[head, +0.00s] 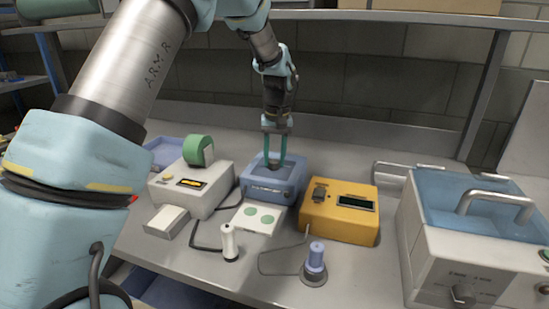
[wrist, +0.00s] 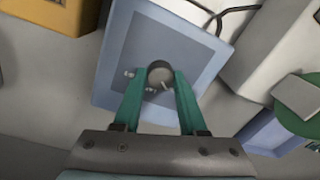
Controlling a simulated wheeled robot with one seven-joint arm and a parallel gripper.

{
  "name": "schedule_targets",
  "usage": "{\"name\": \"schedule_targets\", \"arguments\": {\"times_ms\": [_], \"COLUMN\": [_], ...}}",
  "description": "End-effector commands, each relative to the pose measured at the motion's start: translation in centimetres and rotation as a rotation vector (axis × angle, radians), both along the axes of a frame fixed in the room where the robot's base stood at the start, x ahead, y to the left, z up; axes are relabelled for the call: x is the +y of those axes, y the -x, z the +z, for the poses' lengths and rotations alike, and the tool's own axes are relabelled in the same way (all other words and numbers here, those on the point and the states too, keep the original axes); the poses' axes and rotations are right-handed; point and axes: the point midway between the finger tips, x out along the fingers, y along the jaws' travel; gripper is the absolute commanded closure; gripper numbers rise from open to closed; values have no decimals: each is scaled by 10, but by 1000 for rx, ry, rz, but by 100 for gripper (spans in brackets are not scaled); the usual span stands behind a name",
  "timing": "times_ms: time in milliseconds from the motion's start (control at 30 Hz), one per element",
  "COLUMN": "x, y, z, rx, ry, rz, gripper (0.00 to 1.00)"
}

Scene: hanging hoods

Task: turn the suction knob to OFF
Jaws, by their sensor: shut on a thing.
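The blue box (head: 288,196) stands in the middle of the bench, its top facing up. In the wrist view its top panel (wrist: 136,33) carries a round dark grey knob (wrist: 160,72), which I take as the suction knob. My gripper (head: 275,160) comes down on the box from above. In the wrist view its two teal fingers (wrist: 160,82) are shut on the knob, one on each side. A light pointer mark shows on the knob's lower right. Small pale marks sit left of the knob, too small to read.
An orange box (head: 328,219) with a display stands close on the right, a white device (head: 216,184) with a green roll on the left. A white bottle (head: 229,245) and a blue spool (head: 315,259) stand in front. A lidded bath (head: 421,242) fills the right.

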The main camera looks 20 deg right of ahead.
Motion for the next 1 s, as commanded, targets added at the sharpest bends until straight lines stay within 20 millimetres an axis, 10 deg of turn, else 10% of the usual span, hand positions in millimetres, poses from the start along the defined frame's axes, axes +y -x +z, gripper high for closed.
{"name": "schedule_targets", "arguments": {"times_ms": [833, 867, 1000], "x": [0, 0, 0], "y": [0, 0, 0], "z": [0, 0, 0], "rx": [0, 0, 0], "ry": [0, 0, 0], "rz": [137, 137, 137], "gripper": [100, 57, 41]}}
